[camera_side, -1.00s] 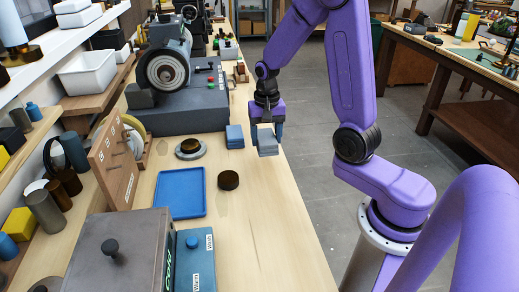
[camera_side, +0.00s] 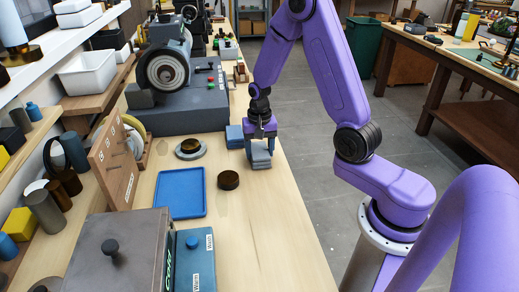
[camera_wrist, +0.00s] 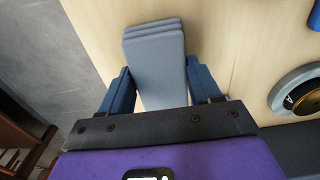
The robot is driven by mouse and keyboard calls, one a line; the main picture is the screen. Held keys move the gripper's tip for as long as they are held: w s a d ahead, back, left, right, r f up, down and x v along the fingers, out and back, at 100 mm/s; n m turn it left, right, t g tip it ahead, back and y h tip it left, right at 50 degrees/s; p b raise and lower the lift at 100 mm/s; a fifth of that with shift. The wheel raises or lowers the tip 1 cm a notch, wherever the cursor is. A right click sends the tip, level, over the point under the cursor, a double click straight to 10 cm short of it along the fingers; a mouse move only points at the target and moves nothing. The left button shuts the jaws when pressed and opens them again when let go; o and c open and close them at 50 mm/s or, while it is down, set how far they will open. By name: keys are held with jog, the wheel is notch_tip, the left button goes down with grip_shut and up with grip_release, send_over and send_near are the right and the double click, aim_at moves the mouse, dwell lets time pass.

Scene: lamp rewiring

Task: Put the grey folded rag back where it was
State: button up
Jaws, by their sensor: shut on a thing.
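The grey folded rag (camera_side: 261,158) is a layered stack of flat grey folds. It is at or just above the wooden bench top, near the bench's right edge; I cannot tell if it touches the wood. My gripper (camera_side: 261,140) points down and is shut on it, with one dark blue finger on each side. In the wrist view the rag (camera_wrist: 155,55) lies lengthwise between the fingers, its layered end reaching past them.
A blue tray (camera_side: 158,209), a dark round piece (camera_side: 228,180) and a grey round dish (camera_side: 190,153) lie to the left. A grinder (camera_side: 163,70) stands behind them. Bare bench (camera_side: 262,220) lies in front; the bench drops off to the floor on the right.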

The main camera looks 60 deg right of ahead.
aim_at(259, 150)
jog(key=shift+f, duration=0.15)
jog(key=o, duration=1)
notch_tip(259, 150, up, 12)
jog(key=s+a+r+n, duration=0.2)
jog(key=s+a+n, duration=0.6)
jog(key=a+n, duration=0.25)
jog(key=s+a+n, duration=0.1)
jog(key=s+n, duration=0.2)
jog(key=s, duration=0.3)
jog(key=s+a+n, duration=0.1)
jog(key=s+n, duration=0.3)
jog(key=s, duration=0.2)
jog(key=s+a+n, duration=0.1)
jog(key=s+n, duration=0.3)
jog(key=s, duration=0.1)
jog(key=shift+s+a, duration=0.3)
jog(key=shift+s, duration=0.1)
